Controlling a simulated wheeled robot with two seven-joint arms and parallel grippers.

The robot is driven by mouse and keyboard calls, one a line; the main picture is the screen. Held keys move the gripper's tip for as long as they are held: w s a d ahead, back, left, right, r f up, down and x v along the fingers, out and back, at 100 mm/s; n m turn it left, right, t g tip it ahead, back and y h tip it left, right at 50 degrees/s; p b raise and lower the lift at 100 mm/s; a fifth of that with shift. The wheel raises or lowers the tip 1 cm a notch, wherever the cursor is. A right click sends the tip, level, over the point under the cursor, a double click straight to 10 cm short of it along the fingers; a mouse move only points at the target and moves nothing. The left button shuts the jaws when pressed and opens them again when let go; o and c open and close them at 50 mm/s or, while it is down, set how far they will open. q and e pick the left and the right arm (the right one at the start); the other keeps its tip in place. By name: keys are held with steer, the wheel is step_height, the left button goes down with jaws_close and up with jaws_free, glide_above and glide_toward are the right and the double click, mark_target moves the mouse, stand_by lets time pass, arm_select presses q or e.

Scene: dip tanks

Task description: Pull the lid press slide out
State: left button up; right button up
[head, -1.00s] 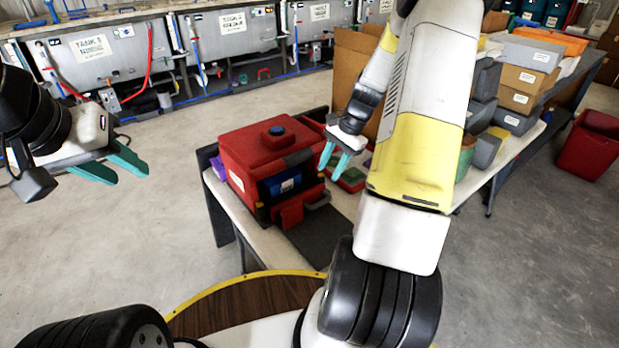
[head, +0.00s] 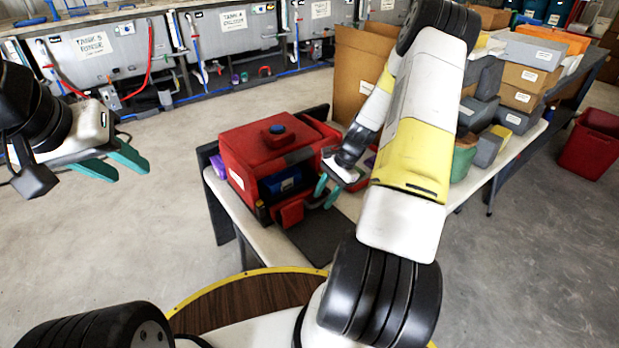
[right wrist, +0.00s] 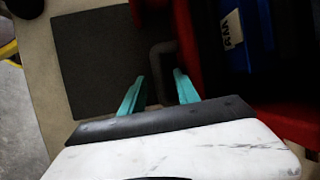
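The red lid press (head: 262,150), with a blue button on top, stands on the table. Its red slide (head: 292,212) sits low at the front, below a blue part. The slide's dark handle (right wrist: 161,62) shows in the right wrist view between the two teal fingers. My right gripper (head: 326,194) is open at this handle, its fingers on either side of it with gaps showing; it also shows in the right wrist view (right wrist: 160,84). My left gripper (head: 130,170) is open and empty over the floor at the left, far from the press.
A dark mat (head: 326,234) lies in front of the slide and is bare. A cardboard box (head: 358,75) stands behind my right arm. Grey bins and a green container (head: 463,160) are at the right on the table (head: 221,196).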

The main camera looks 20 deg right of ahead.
jaws_close()
stand_by(1.4)
